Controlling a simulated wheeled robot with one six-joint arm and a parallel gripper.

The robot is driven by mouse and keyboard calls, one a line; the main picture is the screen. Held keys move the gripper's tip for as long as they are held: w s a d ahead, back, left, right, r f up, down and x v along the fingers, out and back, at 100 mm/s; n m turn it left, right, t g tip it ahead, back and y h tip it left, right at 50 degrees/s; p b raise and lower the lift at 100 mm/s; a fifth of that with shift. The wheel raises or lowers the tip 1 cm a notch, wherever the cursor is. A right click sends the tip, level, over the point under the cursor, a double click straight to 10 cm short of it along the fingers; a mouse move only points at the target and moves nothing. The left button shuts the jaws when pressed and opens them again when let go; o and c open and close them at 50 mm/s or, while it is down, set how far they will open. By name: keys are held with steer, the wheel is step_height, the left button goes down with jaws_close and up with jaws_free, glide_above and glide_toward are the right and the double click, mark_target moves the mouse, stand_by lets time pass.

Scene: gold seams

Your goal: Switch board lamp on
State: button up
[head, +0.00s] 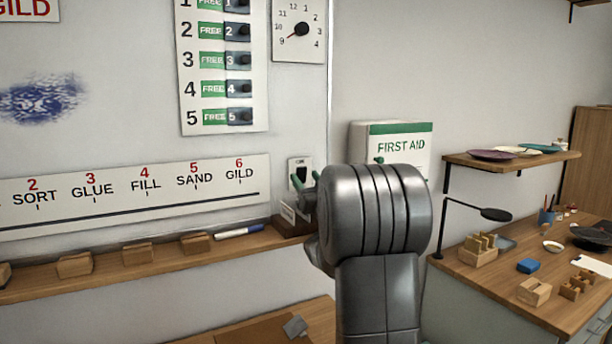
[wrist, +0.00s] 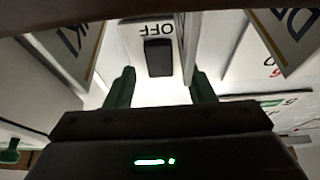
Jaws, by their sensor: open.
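The lamp switch (head: 301,169) is a small white plate with a dark rocker on the wall, at the right end of the whiteboard. In the wrist view the dark rocker (wrist: 158,58) sits close ahead, with an upside-down OFF label beside it. My gripper (head: 306,179) is open at the switch, with its green fingers apart. In the wrist view my gripper (wrist: 162,76) has one finger to each side of the rocker, with nothing between them. I cannot tell whether the fingers touch the plate. My arm hides the area right of the switch. No lit board lamp shows.
A wooden ledge (head: 110,264) with blocks and a marker (head: 239,231) runs below the board. A first aid box (head: 403,146) is on the wall behind my arm. A workbench (head: 485,290) with small items and a shelf (head: 515,160) stand at right.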

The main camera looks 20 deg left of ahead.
steer(key=shift+w+a+r, duration=0.1)
steer(key=shift+w+a, duration=0.15)
steer(key=shift+a, duration=0.05)
steer(key=shift+c, duration=0.4)
steer(key=c, duration=0.9)
steer(key=shift+r+p, duration=0.3)
steer(key=shift+p, duration=0.15)
steer(key=shift+r+g+h+p, duration=0.35)
steer(key=shift+g+h+p, duration=0.3)
steer(key=shift+p, duration=0.5)
steer(key=g+h+p, duration=0.1)
steer(key=p, duration=0.2)
steer(key=shift+r, duration=0.1)
steer(key=shift+h+p, duration=0.25)
steer(key=shift+p, duration=0.2)
steer(key=shift+f, duration=0.2)
